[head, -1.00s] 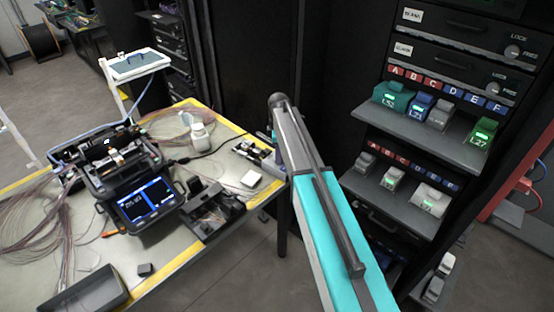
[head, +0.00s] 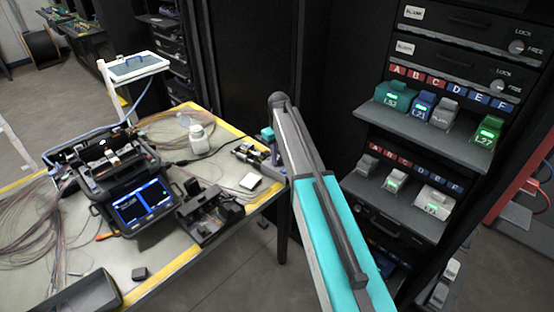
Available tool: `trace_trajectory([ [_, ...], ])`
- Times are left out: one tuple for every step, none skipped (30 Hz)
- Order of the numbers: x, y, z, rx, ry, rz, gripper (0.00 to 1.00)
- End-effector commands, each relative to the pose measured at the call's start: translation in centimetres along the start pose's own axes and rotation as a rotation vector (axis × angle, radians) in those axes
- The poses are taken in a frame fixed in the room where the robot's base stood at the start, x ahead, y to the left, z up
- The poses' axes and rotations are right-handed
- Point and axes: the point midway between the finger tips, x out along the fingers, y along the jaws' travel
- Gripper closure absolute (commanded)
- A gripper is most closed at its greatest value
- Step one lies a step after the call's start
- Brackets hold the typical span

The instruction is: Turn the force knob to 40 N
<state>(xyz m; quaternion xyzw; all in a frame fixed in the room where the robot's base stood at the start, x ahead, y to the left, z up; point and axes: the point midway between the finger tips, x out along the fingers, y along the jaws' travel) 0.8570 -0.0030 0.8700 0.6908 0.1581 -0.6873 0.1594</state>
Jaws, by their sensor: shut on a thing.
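My arm crosses the middle of the head view as a long teal and grey link (head: 322,205), rising from the lower right to a dark rounded joint. A small teal and grey part (head: 267,134), seemingly of my arm too, shows just left of the link near the table's right edge. The fingers of my gripper do not show; they seem hidden behind the link. I cannot make out a force knob or a force reading. A small black and silver device (head: 247,152) lies on the table just left of the link, too small to read.
At right, a rack shelf (head: 415,127) carries labelled modules. Above them are LOCK/FREE knobs (head: 516,47).

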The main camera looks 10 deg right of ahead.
Motion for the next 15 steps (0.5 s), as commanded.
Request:
trace_trajectory([
  [0.37,0.14,0.59,0.045,-0.015,0.0,1.0],
  [0.36,0.15,0.59,0.073,-0.014,0.0,1.0],
  [0.36,0.14,0.58,0.109,-0.014,0.001,1.0],
  [0.35,0.14,0.58,0.137,-0.014,0.001,1.0],
  [0.35,0.14,0.58,0.165,-0.014,0.001,1.0],
  [0.35,0.13,0.58,0.202,-0.014,0.001,1.0],
  [0.34,0.13,0.58,0.23,-0.014,0.001,1.0],
  [0.35,0.12,0.58,0.257,-0.014,0.001,1.0],
  [0.35,0.12,0.58,0.294,-0.014,0.002,1.0],
  [0.35,0.11,0.58,0.322,-0.014,0.002,1.0],
  [0.35,0.11,0.58,0.349,-0.015,0.002,1.0],
  [0.35,0.1,0.58,0.387,-0.015,0.002,1.0],
  [0.35,0.09,0.58,0.414,-0.015,0.002,1.0],
  [0.36,0.09,0.58,0.441,-0.015,0.002,1.0],
  [0.36,0.08,0.58,0.479,-0.015,0.002,1.0],
])
